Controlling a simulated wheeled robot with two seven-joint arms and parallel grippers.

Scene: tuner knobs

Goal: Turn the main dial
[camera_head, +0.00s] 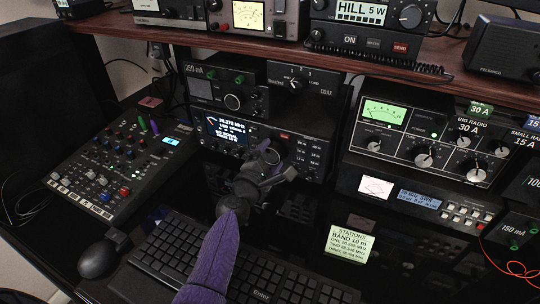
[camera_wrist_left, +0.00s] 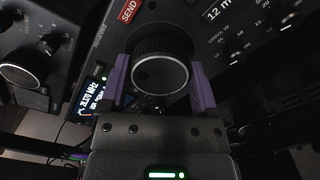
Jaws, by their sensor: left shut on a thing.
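The main dial (camera_wrist_left: 160,74) is a large black round knob with a pale ring on its face, on the front of the dark radio (camera_head: 228,131) with a lit frequency display. In the left wrist view it sits between the two purple fingers of my left gripper (camera_wrist_left: 160,88), which is shut on it from both sides. In the head view my left gripper (camera_head: 270,161) reaches up to the radio front over the keyboard and covers most of the dial. My right gripper is in neither view.
A keyboard (camera_head: 165,249) lies below my left arm, with a mouse (camera_head: 98,258) beside it. A mixer (camera_head: 118,160) stands at the left. A tuner box (camera_head: 425,140) with several knobs stands at the right. A wooden shelf (camera_head: 240,43) crosses above the radio.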

